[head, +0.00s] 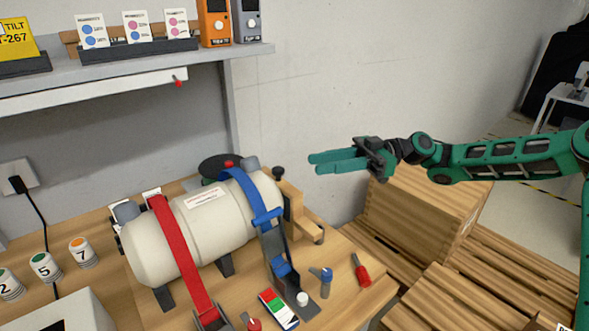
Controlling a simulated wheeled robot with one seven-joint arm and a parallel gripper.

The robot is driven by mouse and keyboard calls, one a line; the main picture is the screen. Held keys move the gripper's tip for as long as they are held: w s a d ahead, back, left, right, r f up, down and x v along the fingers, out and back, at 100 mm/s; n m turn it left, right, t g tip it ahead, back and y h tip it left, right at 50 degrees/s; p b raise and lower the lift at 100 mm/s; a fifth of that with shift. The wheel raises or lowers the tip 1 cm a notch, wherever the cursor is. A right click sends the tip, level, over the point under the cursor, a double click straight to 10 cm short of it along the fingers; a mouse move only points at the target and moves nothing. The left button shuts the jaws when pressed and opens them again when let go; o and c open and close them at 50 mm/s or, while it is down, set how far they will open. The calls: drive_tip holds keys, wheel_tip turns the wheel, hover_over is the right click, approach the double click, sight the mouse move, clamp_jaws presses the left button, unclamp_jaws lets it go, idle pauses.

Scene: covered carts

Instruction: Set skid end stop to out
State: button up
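A cream cylindrical tank (205,228) lies on the wooden bench, held by a red strap (178,255) and a blue strap (245,190). At its right end is a wooden piece (291,204) with an upright part, a low arm reaching right and a black knob (278,173); it looks like the skid end stop, but I see no label on it. My gripper (313,163) is in the air, up and right of this piece, apart from it, pointing left. Its two green fingers look close together and hold nothing visible; the gap is unclear.
A red-handled tool (361,270), a blue-topped fitting (322,281) and a coloured card (278,308) lie near the bench's right edge. Wooden crates (420,213) stand right of the bench, below my arm. A shelf (140,65) hangs above left. Air around my gripper is clear.

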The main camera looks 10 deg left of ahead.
drive_tip(key=x, duration=0.8)
drive_tip(key=shift+a, duration=0.15)
drive_tip(key=shift+c, duration=0.4)
clamp_jaws()
